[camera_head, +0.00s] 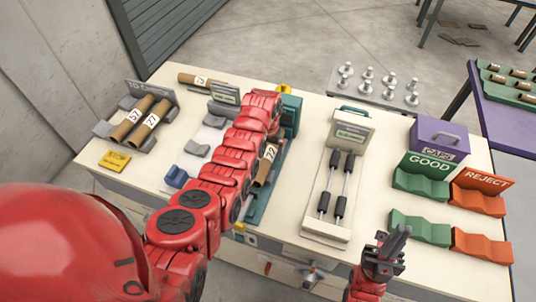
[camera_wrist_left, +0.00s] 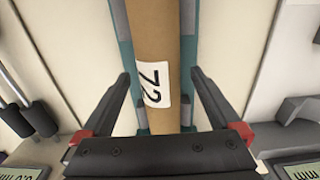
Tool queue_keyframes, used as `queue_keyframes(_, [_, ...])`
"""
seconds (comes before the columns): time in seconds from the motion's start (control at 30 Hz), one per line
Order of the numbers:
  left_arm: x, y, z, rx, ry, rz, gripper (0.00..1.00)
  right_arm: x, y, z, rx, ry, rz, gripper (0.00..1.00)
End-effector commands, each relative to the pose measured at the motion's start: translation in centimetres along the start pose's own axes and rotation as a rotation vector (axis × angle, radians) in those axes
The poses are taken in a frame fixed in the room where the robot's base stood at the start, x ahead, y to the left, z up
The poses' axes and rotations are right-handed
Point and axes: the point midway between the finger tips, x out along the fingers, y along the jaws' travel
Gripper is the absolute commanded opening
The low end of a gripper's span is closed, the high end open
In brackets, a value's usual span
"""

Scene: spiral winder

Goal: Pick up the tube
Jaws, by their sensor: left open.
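A brown cardboard tube (camera_head: 264,172) with a white number label lies along the teal spiral winder (camera_head: 291,115), partly hidden by my left arm. In the left wrist view the tube (camera_wrist_left: 155,45) runs up the middle of the picture. My left gripper (camera_wrist_left: 160,74) is open, with one finger on each side of the tube and gaps showing beside it. In the head view this gripper is hidden behind my red arm links. My right gripper (camera_head: 384,258) hangs at the table's front edge, away from the tube; its jaw opening is unclear.
Two labelled tubes (camera_head: 140,120) lie in a rack at left, and another tube (camera_head: 200,79) lies at the back. A gauge stand with rollers (camera_head: 346,150) stands right of the winder. Green (camera_head: 420,186) and orange (camera_head: 478,200) cradles and a purple caps box (camera_head: 438,138) are at right.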

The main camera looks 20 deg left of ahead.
Motion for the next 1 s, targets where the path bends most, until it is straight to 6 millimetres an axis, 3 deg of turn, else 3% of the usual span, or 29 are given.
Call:
queue_keyframes(0.07, [0.01,0.00,0.00,0.000,0.000,0.000,0.97,-0.02,0.00,0.00,0.000,0.000,0.000,0.00])
queue_keyframes(0.6, [-0.03,0.00,0.00,0.000,0.000,0.000,0.04,-0.02,0.00,0.00,0.000,0.000,0.000,0.00])
queue_keyframes(1.0, [-0.07,0.01,0.06,0.001,-0.001,0.000,0.04,-0.39,-0.02,0.07,0.000,0.000,0.000,0.00])
